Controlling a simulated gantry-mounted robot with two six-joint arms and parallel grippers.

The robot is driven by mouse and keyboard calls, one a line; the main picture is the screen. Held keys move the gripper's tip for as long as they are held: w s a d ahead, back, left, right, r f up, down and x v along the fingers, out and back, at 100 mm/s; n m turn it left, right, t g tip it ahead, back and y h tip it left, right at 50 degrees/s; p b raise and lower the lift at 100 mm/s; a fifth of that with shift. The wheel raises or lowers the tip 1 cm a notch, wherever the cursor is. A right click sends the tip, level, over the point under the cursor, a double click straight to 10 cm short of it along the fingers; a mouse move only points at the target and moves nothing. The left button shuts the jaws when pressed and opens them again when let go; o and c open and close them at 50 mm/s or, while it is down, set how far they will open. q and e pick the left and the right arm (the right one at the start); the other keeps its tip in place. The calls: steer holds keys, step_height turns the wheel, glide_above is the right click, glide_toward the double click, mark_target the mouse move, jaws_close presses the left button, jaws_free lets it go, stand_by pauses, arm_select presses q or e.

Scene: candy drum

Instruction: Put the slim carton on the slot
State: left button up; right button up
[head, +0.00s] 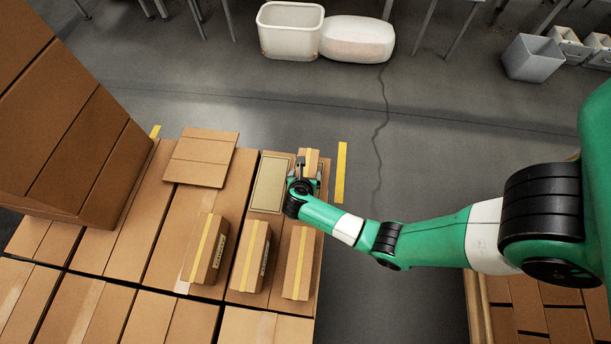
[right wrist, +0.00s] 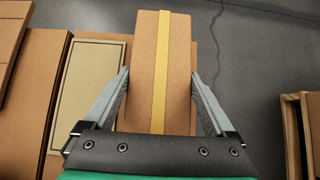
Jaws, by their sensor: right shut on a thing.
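My right gripper (head: 308,173) is shut on a slim brown carton (head: 311,157) with a yellow tape stripe. In the right wrist view the carton (right wrist: 146,75) stands between both fingers. The slot, a pale rectangle with a dark outline (head: 270,184), lies on the box tops just left of the gripper. It also shows left of the carton in the right wrist view (right wrist: 86,95), and it is empty. Whether the held carton touches the surface below, I cannot tell. My left gripper is not in view.
Three similar taped cartons (head: 206,249), (head: 251,257), (head: 299,263) lie along the front of the boxes. A flat cardboard piece (head: 201,157) lies left of the slot. A tall box stack (head: 75,130) rises at the left. Open floor lies beyond the right edge.

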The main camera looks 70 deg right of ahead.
steer(key=shift+f, duration=0.25)
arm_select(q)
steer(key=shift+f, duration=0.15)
arm_select(e)
steer(key=o, duration=1.6)
steer(key=shift+c, duration=0.2)
steer(key=p+v, duration=0.6)
steer(key=v, duration=0.5)
steer(key=shift+a+r, duration=0.1)
steer(key=shift+r, duration=0.25)
steer(key=shift+s+a+r+p, duration=0.15)
steer(key=shift+a+p, duration=0.15)
steer(key=shift+p, duration=0.05)
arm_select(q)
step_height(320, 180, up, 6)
